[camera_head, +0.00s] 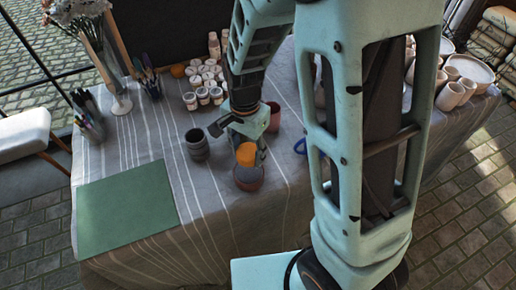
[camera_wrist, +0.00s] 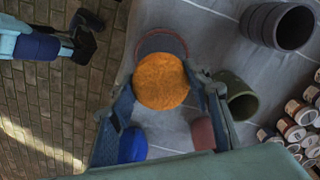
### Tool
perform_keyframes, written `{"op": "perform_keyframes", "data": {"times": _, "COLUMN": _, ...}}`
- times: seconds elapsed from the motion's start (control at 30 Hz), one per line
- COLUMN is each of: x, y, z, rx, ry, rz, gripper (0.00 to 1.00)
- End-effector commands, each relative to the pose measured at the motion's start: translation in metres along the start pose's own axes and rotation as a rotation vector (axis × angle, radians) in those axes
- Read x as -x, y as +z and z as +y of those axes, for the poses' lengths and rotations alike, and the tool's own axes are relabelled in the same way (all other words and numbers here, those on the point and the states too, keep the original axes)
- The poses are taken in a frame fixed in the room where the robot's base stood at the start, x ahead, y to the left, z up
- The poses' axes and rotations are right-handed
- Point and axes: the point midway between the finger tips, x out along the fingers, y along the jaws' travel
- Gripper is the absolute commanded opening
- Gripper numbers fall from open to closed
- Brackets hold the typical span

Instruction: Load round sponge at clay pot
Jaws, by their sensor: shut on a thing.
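The round orange sponge (camera_head: 246,154) is held between the fingers of my gripper (camera_head: 249,150), which is shut on it. In the wrist view the sponge (camera_wrist: 162,82) sits between the two fingertips (camera_wrist: 166,88). A small round clay pot (camera_head: 248,181) with a reddish rim and grey inside stands on the table just in front of the sponge. In the wrist view the pot (camera_wrist: 163,42) shows behind the sponge, which covers part of it. The sponge overlaps the pot's far rim in the head view; I cannot tell whether they touch.
A dark grey ribbed cup (camera_head: 197,144) stands left of my gripper, and a reddish cup (camera_head: 273,116) stands behind. Several paint jars (camera_head: 203,94) are at the back. A green mat (camera_head: 125,209) lies clear at front left. A blue object (camera_wrist: 132,145) is nearby.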

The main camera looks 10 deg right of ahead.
Motion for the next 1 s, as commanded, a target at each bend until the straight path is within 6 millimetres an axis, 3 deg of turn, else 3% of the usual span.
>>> {"op": "perform_keyframes", "data": {"times": 0.37, "x": -0.01, "y": 0.004, "z": -0.006, "rx": 0.001, "ry": 0.0, "rz": -0.001, "gripper": 0.25}}
{"op": "perform_keyframes", "data": {"times": 0.8, "x": -0.054, "y": 0.004, "z": -0.005, "rx": 0.0, "ry": 0.001, "rz": -0.001, "gripper": 0.25}}
{"op": "perform_keyframes", "data": {"times": 1.0, "x": -0.062, "y": 0.004, "z": -0.005, "rx": 0.0, "ry": 0.0, "rz": -0.001, "gripper": 0.25}}
